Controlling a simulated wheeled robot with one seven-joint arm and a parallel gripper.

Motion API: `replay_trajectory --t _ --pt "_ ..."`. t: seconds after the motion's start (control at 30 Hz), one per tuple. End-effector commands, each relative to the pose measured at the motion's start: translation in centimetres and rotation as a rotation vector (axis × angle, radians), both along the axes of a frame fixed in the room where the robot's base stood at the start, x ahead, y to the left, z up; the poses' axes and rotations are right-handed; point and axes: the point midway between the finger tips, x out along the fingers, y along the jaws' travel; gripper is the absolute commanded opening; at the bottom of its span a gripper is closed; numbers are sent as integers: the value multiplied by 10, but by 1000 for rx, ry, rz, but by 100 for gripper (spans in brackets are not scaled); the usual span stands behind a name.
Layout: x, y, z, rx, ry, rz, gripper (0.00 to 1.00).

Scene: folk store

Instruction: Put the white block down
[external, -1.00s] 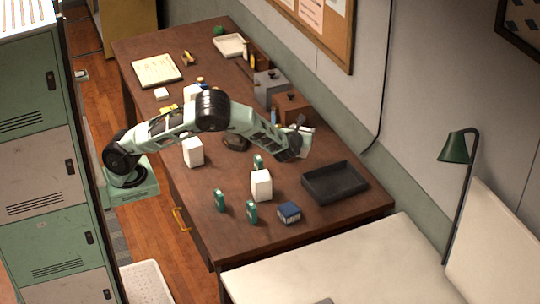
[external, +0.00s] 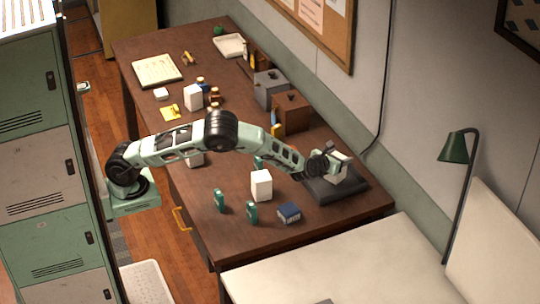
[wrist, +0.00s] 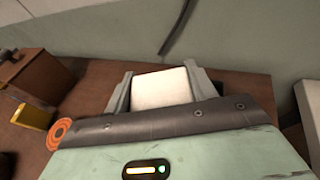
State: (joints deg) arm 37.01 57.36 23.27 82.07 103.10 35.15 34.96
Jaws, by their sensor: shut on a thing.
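A white block (wrist: 161,88) sits between the two fingers of my gripper (wrist: 160,80) in the wrist view, and the gripper is shut on it. In the external view my gripper (external: 334,163) is at the right side of the desk, over the black tray (external: 338,195). The arm and gripper cover part of the tray. I cannot tell whether the block touches the tray floor.
Another white block (external: 261,185) stands left of the tray, near green containers (external: 251,212) and a blue box (external: 289,213). A brown box (external: 291,113) and a grey box (external: 270,88) stand behind, by the wall. A green lamp (external: 455,147) stands to the right.

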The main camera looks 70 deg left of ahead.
Motion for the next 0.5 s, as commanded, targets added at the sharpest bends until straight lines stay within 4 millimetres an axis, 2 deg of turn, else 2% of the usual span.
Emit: replay_trajectory --t 0.23,0.5 --pt "0 0 -32 2 2 -1 34" --pt "0 0 -34 0 0 0 34"
